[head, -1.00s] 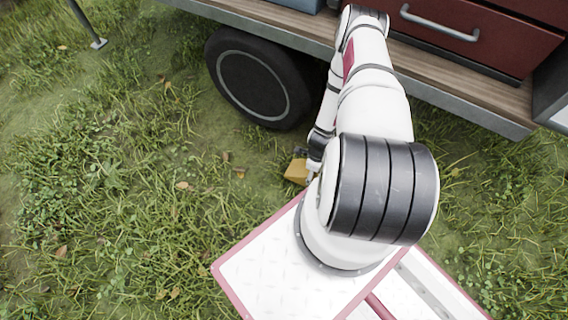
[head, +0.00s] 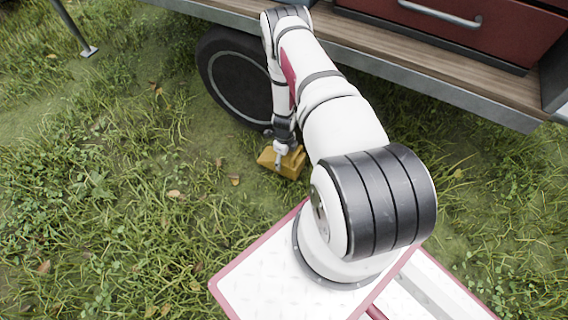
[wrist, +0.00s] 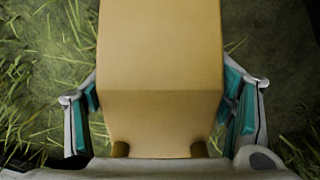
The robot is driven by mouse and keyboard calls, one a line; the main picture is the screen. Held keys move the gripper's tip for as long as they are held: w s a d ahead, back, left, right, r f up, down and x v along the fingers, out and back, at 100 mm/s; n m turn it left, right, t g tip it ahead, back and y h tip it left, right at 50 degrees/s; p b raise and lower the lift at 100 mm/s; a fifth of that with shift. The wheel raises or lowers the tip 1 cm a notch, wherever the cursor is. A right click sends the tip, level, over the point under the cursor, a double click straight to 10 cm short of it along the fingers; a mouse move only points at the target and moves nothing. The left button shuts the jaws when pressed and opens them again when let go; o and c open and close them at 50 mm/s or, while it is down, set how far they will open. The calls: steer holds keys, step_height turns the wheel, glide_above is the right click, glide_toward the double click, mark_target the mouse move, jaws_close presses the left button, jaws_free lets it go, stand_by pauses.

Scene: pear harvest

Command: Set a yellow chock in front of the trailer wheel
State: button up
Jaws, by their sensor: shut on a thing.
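The yellow chock (head: 292,164) is in my gripper (head: 281,153), low over the grass and close to the trailer wheel (head: 236,80). In the head view it lies below and right of the wheel, apart from the tyre in the picture. Whether it touches the ground cannot be told. The wrist view shows the chock (wrist: 160,60) large between the two teal-padded fingers of my gripper (wrist: 165,105), which are shut on its sides. My arm covers the right part of the wheel.
The trailer's wooden deck edge (head: 420,65) overhangs the wheel, with a red drawer cabinet (head: 460,30) on it. A metal support leg (head: 75,28) stands at upper left. The grass (head: 110,180) left of the wheel is open, with scattered leaves.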

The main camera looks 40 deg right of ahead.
steer(key=shift+w, duration=0.2)
steer(key=shift+f+b, duration=1.1)
steer(key=shift+f, duration=0.6)
steer(key=shift+f, duration=0.15)
steer(key=o, duration=1.7)
